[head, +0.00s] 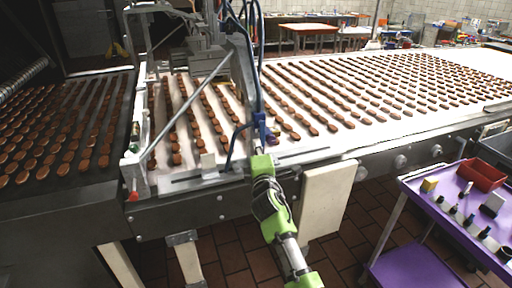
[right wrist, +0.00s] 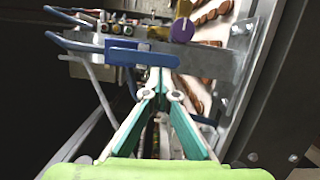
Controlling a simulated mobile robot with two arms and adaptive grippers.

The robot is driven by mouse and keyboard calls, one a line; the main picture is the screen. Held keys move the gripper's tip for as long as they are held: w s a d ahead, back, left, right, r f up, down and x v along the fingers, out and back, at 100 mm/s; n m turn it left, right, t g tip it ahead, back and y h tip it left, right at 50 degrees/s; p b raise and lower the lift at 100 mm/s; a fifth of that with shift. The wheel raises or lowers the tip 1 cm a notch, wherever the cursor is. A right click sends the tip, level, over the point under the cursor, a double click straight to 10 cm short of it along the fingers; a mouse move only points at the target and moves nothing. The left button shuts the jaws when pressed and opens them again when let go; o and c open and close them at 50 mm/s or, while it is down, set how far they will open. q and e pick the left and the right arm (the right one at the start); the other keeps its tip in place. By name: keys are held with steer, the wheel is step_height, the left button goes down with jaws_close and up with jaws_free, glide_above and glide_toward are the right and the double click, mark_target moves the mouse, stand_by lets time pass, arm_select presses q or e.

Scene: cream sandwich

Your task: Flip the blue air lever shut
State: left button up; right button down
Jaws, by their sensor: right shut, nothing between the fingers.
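The blue air lever (right wrist: 128,56) lies lengthwise along a grey metal bar in the right wrist view. In the head view, blue parts (head: 260,122) show at the conveyor's front edge, but the lever's exact outline is too small to tell. My right gripper (right wrist: 161,76) is shut and empty. Its fingertips meet at the lever's right end, and I cannot tell whether they touch it. In the head view my right gripper (head: 258,151) is just below the blue parts. My left gripper is not in view.
A purple knob (right wrist: 182,30) sits right of the lever. Blue hoses (right wrist: 70,42) run at its left. The conveyor (head: 350,140) carries rows of brown biscuits. A purple cart (head: 440,205) with a red bin (head: 482,175) stands at the right. Tiled floor lies between.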

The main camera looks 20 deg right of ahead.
steer(key=shift+d+f, duration=0.1)
steer(key=shift+d, duration=0.05)
steer(key=n, duration=0.1)
steer(key=d+n+b, duration=0.1)
steer(key=d+n+t+b, duration=0.1)
steer(key=n, duration=0.1)
steer(key=shift+d+f, duration=0.1)
steer(key=shift+f, duration=0.2)
steer(key=d+r+n+t+y+b, duration=0.2)
steer(key=d+r+n+y, duration=0.2)
steer(key=n, duration=1.2)
steer(key=shift+w+d+y+b, duration=0.2)
steer(key=shift+d+y+b, duration=0.15)
steer(key=shift+d, duration=0.75)
steer(key=shift+r+n, duration=0.15)
steer(key=shift+n, duration=0.25)
